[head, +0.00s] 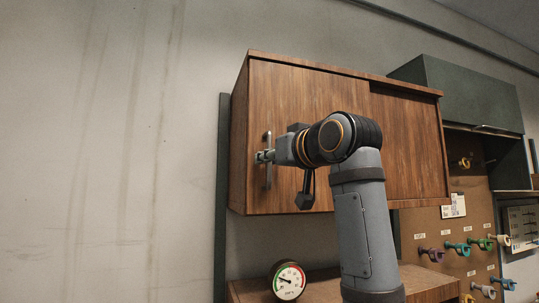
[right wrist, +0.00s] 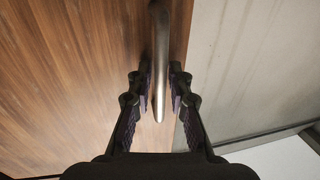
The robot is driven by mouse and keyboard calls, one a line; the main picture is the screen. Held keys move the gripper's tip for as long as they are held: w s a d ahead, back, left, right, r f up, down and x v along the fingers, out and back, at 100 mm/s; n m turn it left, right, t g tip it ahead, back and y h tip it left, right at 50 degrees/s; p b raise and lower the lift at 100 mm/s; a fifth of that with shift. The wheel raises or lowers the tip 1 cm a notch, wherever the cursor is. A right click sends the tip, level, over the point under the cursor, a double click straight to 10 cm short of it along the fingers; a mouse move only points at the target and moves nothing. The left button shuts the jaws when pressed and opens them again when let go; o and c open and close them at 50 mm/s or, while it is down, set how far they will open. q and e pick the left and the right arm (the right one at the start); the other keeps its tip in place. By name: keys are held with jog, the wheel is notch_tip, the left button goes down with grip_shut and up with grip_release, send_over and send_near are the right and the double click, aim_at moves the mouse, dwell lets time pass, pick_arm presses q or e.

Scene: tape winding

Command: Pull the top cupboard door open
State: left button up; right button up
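The top cupboard is a brown wooden wall cabinet (head: 410,150) in the head view. Its left door (head: 290,95) looks shut, flush with the front. A vertical metal bar handle (head: 268,178) sits near that door's left edge. My right gripper (head: 265,157) is at the middle of this handle. The door's wood (right wrist: 70,70) fills the left of that view. My left gripper is not in view.
A round gauge (head: 288,281) stands below the cupboard near a wooden top (head: 425,281). A green cabinet (head: 470,95) and a pegboard with coloured hooks (head: 430,230) are on the right. Bare wall (head: 110,150) lies left of the cupboard. My right arm covers part of the cupboard's front.

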jog(key=shift+c, duration=0.3)
grip_shut()
jog(key=shift+w, duration=0.15)
jog(key=shift+w+d, duration=0.1)
jog(key=w+d+p, duration=0.4)
jog(key=d+p, duration=0.1)
jog(key=d, duration=0.9)
jog(key=w+d+p, duration=0.4)
jog(key=w+d, duration=0.1)
jog(key=d, duration=1)
jog(key=shift+w+f+p, duration=0.15)
jog(key=shift+w+p, duration=0.05)
jog(key=shift+p, duration=0.15)
